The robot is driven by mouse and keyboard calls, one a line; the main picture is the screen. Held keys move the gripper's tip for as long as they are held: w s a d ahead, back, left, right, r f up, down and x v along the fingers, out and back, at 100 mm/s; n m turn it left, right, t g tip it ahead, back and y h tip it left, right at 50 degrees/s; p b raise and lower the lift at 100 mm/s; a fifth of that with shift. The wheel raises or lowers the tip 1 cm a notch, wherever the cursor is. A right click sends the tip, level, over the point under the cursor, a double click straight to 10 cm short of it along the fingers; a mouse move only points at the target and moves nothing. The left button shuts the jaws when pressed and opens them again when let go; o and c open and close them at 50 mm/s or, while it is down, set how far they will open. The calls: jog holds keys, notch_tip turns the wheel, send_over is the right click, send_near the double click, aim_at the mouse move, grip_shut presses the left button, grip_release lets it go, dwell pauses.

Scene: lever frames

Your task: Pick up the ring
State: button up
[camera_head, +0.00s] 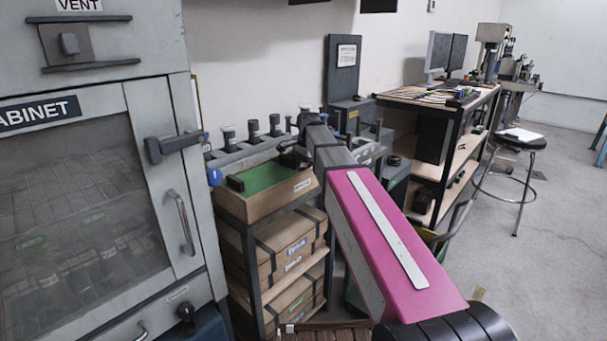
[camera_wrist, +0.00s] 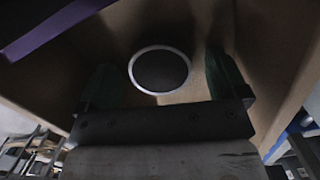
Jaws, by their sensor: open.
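A thin pale ring (camera_wrist: 160,93) with a dark round centre shows in the wrist view, against a brown surface. I cannot tell whether the dark centre is open or filled. My gripper (camera_wrist: 160,68) is open, with one dark green finger to the left of the ring and one to the right. The ring appears between the fingers, and no contact is visible. How far the fingers are from it in depth is unclear. In the head view, the end of my arm reaches toward the shelf's top tray; the fingers and ring cannot be made out there.
The wooden tray (camera_head: 263,203) with a green inside stands on a shelf of cardboard boxes (camera_head: 285,247). A grey cabinet (camera_head: 205,235) stands close on the left. Brown walls (camera_wrist: 285,55) close in around my gripper. Open floor (camera_head: 540,270) lies to the right.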

jog(key=c, duration=1.1)
